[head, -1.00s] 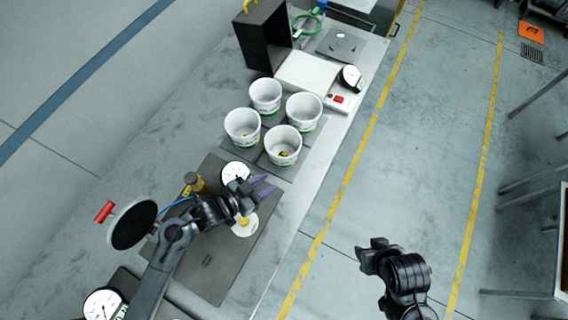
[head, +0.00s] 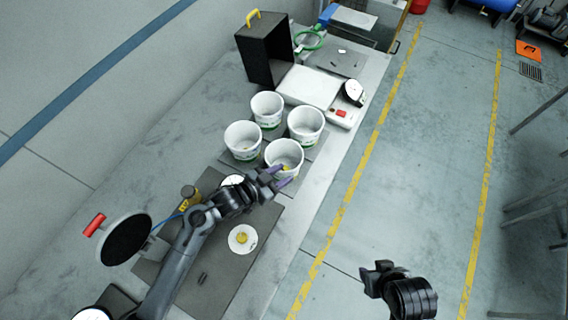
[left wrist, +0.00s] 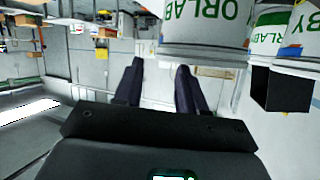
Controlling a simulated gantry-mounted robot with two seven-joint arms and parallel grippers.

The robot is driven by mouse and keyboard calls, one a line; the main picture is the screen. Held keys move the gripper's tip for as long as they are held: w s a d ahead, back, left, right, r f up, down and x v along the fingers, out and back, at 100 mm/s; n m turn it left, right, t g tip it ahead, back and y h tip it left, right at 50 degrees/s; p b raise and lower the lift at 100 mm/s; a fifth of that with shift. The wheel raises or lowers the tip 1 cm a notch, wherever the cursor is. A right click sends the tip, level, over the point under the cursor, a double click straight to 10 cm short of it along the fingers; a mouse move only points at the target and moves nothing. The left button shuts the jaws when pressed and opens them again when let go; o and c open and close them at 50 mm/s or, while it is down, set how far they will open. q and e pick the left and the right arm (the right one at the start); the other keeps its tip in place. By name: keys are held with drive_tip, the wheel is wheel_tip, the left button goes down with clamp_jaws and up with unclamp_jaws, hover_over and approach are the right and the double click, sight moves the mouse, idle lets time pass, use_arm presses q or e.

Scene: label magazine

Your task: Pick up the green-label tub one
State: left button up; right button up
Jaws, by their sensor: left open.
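Several white tubs with green labels stand in a cluster on a dark mat on the bench. Others are the left tub (head: 242,140), the back tub (head: 266,108) and the right tub (head: 306,124). My left gripper (head: 281,176) is open and empty, its purple fingers close to the near side of the nearest tub; I cannot tell whether they touch. In the left wrist view, green-lettered tubs (left wrist: 207,30) appear upside down beyond the open fingers (left wrist: 158,70). My right gripper (head: 372,276) hangs over the floor, its jaws unclear.
A white scale (head: 307,87) and a black open box (head: 263,50) stand behind the tubs. A dark plate (head: 215,250) carrying a white disc (head: 242,238) lies nearer. A round black-faced device with a red handle (head: 127,240) stands left of my left arm.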

sight(291, 171)
use_arm(q)
drive_tip(key=shift+x, duration=2.2)
drive_tip(key=shift+c, duration=0.4)
drive_tip(key=shift+s, duration=0.1)
clamp_jaws()
